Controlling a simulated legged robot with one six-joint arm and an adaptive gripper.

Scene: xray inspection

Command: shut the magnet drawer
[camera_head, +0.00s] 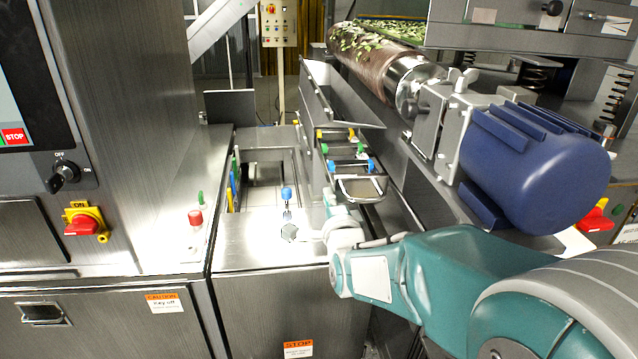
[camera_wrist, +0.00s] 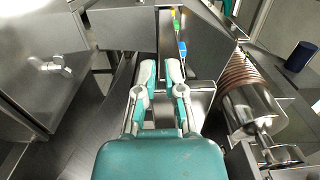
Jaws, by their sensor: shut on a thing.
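The magnet drawer (camera_head: 360,188) is a narrow steel frame with crossbars and yellow, green and blue end pieces, standing out toward me beside the central steel housing. Its end is a bright loop handle, which also shows in the wrist view (camera_wrist: 203,84) just right of the fingers. My gripper (camera_head: 330,203) is at the left side of this loop. In the wrist view my gripper (camera_wrist: 160,72) has its two fingertips a little apart, closed on the drawer handle. The exact contact is hidden by the fingers.
A blue motor (camera_head: 535,165) and roller (camera_head: 375,60) stand close on the right. A blue-topped latch (camera_head: 287,197) rises from the housing left of my gripper. A steel cabinet (camera_head: 130,120) with a red switch (camera_head: 82,222) bounds the left. An opening (camera_head: 265,170) lies behind the latch.

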